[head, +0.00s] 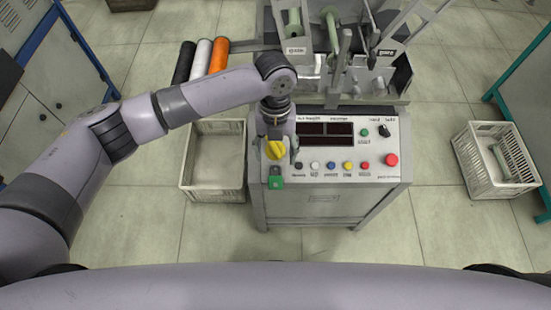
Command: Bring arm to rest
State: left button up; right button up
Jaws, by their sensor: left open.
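My left arm (195,105) reaches in from the left, its wrist over the left end of the machine's control panel (330,172). My left gripper (278,156) points down there, open, with no object seen held in it. A yellow knob-like part (275,150) shows at the fingers, and a green part (276,182) lies just below it at the panel's left edge. I cannot tell whether the fingers touch the yellow part. The wrist hides part of the panel's upper left. My right gripper is not in view.
The winding machine (325,87) rises behind the panel. Black, white and orange rolls (219,55) lie at the back left. Floor is clear in front of the machine.

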pick_arm(q)
jog(key=shift+r, duration=0.35)
